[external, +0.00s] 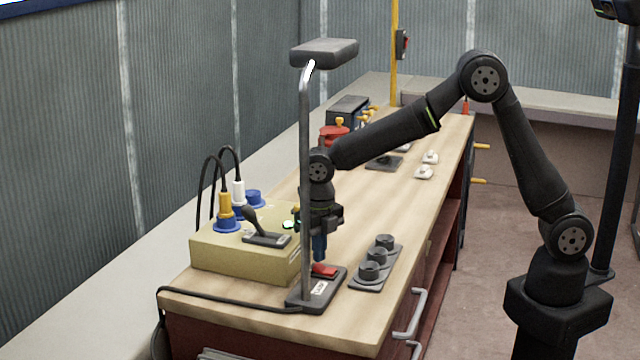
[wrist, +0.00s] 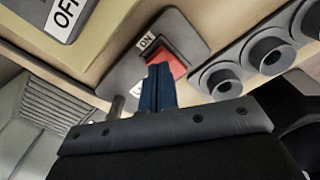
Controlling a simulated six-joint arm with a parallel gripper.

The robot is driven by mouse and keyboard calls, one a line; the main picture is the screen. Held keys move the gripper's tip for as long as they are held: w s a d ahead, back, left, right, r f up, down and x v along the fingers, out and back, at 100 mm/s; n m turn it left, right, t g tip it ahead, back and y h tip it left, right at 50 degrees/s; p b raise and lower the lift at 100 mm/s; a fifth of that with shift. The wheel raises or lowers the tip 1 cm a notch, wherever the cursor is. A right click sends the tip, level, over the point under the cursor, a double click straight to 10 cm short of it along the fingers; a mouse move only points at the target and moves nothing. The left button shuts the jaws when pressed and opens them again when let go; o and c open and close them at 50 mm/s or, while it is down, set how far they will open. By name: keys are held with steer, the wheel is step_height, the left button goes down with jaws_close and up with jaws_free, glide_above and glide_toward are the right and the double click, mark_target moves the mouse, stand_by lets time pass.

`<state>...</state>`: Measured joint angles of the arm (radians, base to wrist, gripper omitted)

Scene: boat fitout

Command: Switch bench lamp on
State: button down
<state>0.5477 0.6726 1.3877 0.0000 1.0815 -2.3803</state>
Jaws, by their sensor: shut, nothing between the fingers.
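The bench lamp (external: 324,52) is a grey head on a tall post, rising from a dark base plate (external: 306,296) near the bench's front end. A red rocker switch (external: 323,270) sits on that base; in the wrist view the red rocker (wrist: 172,55) shows beside an "ON" label (wrist: 147,41). My gripper (external: 319,258) is shut and empty, pointing down just above or at the rocker. In the wrist view its blue fingertips (wrist: 158,72) overlap the rocker's lower left edge. I cannot tell whether they touch it. The lamp head shows no clear glow.
A beige box (external: 240,262) with a black lever (external: 262,232) and plugged cables stands left of the lamp. A grey plate with three round knobs (external: 376,262) lies to the right. The lamp post stands close beside my gripper.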

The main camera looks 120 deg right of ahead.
steer(key=shift+f, duration=0.8)
steer(key=shift+r, duration=3.55)
steer(key=shift+f, duration=0.1)
step_height(320, 180, down, 7)
steer(key=shift+r, duration=0.1)
steer(key=shift+r, duration=0.1)
